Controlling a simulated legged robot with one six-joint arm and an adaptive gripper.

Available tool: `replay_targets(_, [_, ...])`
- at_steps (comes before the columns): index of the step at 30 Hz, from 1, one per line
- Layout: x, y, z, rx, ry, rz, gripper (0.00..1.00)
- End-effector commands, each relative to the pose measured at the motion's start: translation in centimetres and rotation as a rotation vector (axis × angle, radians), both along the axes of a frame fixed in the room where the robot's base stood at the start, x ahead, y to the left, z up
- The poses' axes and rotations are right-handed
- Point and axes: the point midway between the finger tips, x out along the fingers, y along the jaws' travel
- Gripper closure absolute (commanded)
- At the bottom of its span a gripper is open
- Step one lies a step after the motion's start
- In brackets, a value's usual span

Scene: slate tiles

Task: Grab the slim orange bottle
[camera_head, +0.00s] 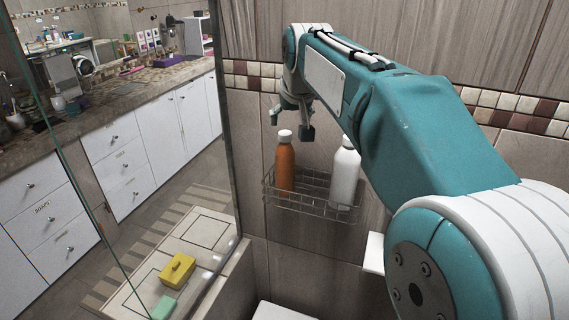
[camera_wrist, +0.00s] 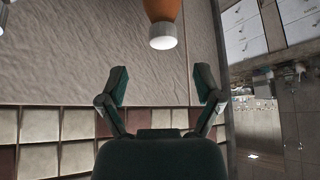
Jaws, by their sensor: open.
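The slim orange bottle (camera_head: 285,165) with a white cap stands upright in a wire rack (camera_head: 315,206) on the tiled wall in the head view. In the wrist view the orange bottle (camera_wrist: 163,10) shows at the top edge, its white cap (camera_wrist: 163,36) toward my gripper. My gripper (camera_wrist: 162,88) is open and empty, its two fingers apart and the cap beyond their tips. In the head view my gripper (camera_head: 290,118) is above the bottle, apart from it. A white bottle (camera_head: 345,175) stands to the right in the same rack.
A glass panel and its frame (camera_head: 228,110) stand left of the rack. Beyond it are a counter (camera_head: 100,95) with white drawers, and a yellow box (camera_head: 177,269) and a green block (camera_head: 163,307) low down. A white ledge (camera_head: 374,253) is below right of the rack.

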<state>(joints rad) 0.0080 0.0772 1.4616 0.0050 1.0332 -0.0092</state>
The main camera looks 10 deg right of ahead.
Motion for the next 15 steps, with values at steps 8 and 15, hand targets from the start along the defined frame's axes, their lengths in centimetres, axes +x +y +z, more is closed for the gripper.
replay_targets(8, [1.3, 0.2, -2.4, -0.001, 0.002, 0.001, 0.16])
replay_targets(15, [3.0, 0.4, -5.3, 0.0, 0.0, 0.0, 0.16])
